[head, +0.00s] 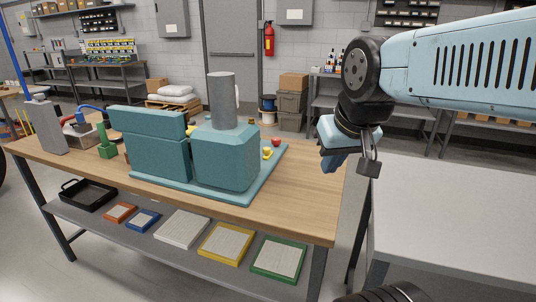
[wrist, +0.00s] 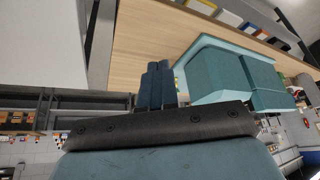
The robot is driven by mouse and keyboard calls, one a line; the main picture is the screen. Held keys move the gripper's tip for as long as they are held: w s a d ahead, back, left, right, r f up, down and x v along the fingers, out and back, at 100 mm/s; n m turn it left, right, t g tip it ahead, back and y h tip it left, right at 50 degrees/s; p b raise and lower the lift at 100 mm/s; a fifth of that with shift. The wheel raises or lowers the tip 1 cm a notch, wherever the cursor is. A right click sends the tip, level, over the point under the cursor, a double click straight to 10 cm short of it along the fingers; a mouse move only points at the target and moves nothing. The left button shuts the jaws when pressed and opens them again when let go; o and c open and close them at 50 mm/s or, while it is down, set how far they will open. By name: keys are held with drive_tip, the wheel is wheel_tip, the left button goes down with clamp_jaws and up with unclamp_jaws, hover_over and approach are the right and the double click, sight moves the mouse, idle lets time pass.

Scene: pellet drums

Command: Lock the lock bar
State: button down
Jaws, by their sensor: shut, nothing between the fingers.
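A teal machine (head: 225,158) stands on the wooden workbench, with two blocky bodies and a grey cylinder (head: 221,100) on top. It also shows upside down at the right of the wrist view (wrist: 232,72). A red knob (head: 276,141) and a yellow part (head: 267,153) sit on its right side. I cannot pick out the lock bar for certain; the machine's far and right sides are partly hidden. My gripper (head: 331,164) is shut and empty, in the air off the bench's right end, apart from the machine. Its closed dark blue fingers (wrist: 157,68) show in the wrist view.
The workbench (head: 300,205) has bare wood right of the machine. A grey table (head: 455,205) stands at the right, across a gap. A green fixture (head: 106,146) and a grey post (head: 46,127) are at the bench's left. Several coloured trays lie on the lower shelf.

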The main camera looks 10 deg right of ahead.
drive_tip(key=w+a+f+m+g+y, duration=0.2)
drive_tip(key=w+a+f+m+y, duration=0.25)
drive_tip(key=w+m, duration=0.4)
drive_tip(key=w+a+f+m+g+y, duration=0.2)
drive_tip(key=w+a+f+m+y, duration=0.3)
drive_tip(key=m, duration=0.7)
drive_tip(key=w+d+f+m+t, duration=0.4)
drive_tip(key=w+d+m, duration=0.1)
drive_tip(key=m, duration=0.3)
drive_tip(key=w+d+f+m+t+y, duration=0.1)
drive_tip(key=w+d+f+m+t, duration=0.3)
drive_tip(key=w+m, duration=0.3)
drive_tip(key=w+d+f+m+t, duration=0.4)
drive_tip(key=w+d+m, duration=0.2)
drive_tip(key=m, duration=0.5)
drive_tip(key=shift+w+d+t, duration=0.15)
drive_tip(key=shift+w+t, duration=0.2)
drive_tip(key=shift+t, duration=0.05)
drive_tip(key=shift+r, duration=0.1)
